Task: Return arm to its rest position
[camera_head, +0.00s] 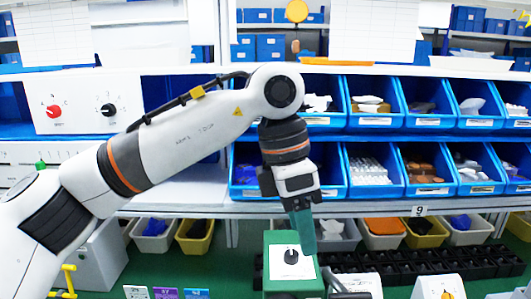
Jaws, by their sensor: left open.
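My left arm comes in from the left and bends down at the middle of the head view. My left gripper (303,232) points down and is open, with its teal fingers just right of the knob of a green rotary switch box (281,244). The box has a white face plate with a black knob (291,257). From this angle I cannot tell whether a finger touches the box. The fingers partly overlap each other. My right gripper does not show.
Blue bins (369,122) with parts fill the shelf behind the arm. A white panel with a red knob (54,112) and a black knob stands at left. Black trays (450,263) lie on the green surface at right. A white block (437,287) stands at the front right.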

